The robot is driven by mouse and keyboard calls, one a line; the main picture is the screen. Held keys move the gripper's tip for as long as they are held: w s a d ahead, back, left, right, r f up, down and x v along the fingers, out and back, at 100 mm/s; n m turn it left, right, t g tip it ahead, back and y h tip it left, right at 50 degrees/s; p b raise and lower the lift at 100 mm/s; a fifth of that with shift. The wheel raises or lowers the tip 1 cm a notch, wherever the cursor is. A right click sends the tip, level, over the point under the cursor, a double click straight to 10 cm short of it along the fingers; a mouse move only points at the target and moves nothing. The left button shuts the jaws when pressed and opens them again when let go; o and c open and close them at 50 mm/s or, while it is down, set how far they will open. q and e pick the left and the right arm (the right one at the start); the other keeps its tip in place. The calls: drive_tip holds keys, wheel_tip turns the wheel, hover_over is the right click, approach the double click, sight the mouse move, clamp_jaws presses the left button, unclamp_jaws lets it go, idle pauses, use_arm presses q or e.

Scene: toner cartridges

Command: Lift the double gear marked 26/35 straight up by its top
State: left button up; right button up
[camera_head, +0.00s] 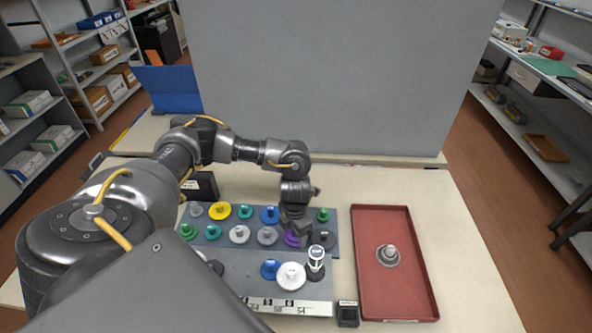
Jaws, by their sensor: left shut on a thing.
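Several double gears in different colours stand on a grey board (235,262) on the table. My left gripper (293,229) points down over the right part of the board. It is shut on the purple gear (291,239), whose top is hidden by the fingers. I cannot tell whether this gear is clear of the board. No 26/35 marking can be read on any gear from here.
Close by are a green gear (322,215), a blue gear (270,214), a grey gear (267,236) and a white-and-black piece (316,258). A red tray (405,290) on the right holds one grey gear (388,255). A small black box (347,314) stands in front.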

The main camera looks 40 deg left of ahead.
use_arm(q)
wheel_tip(320, 180, up, 9)
drive_tip(key=shift+f, duration=0.2)
